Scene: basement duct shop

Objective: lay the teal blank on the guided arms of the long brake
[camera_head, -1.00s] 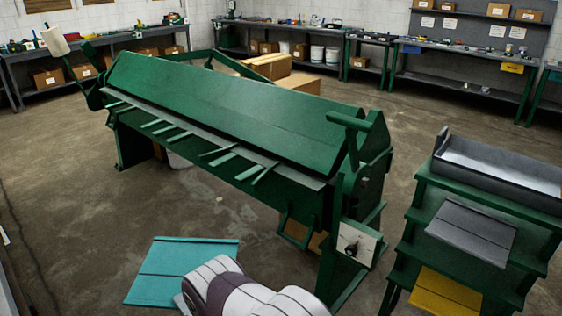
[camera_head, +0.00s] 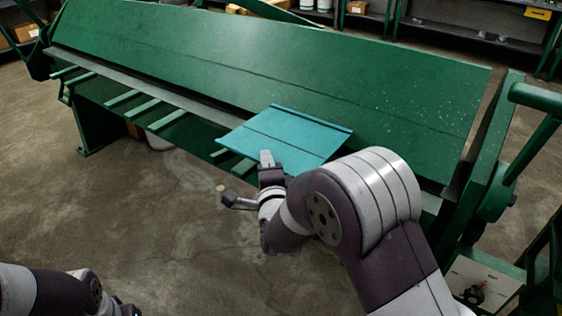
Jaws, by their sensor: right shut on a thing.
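The teal blank (camera_head: 289,137) is a flat sheet with a folded far edge and a line across it. My right gripper (camera_head: 266,160) is shut on its near edge. The blank shows over the front of the long green brake (camera_head: 300,62), in front of its sloped face. Several guided arms (camera_head: 122,99) stick out from the brake's front to the left; others are partly hidden under the blank. I cannot tell whether the blank touches the arms. My left arm shows at the bottom left, but its gripper is not clearly visible.
A dial plate (camera_head: 476,288) and a green handle (camera_head: 537,97) are at the brake's right end. Shelves with boxes and buckets line the back. The concrete floor (camera_head: 150,220) in front of the brake is clear.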

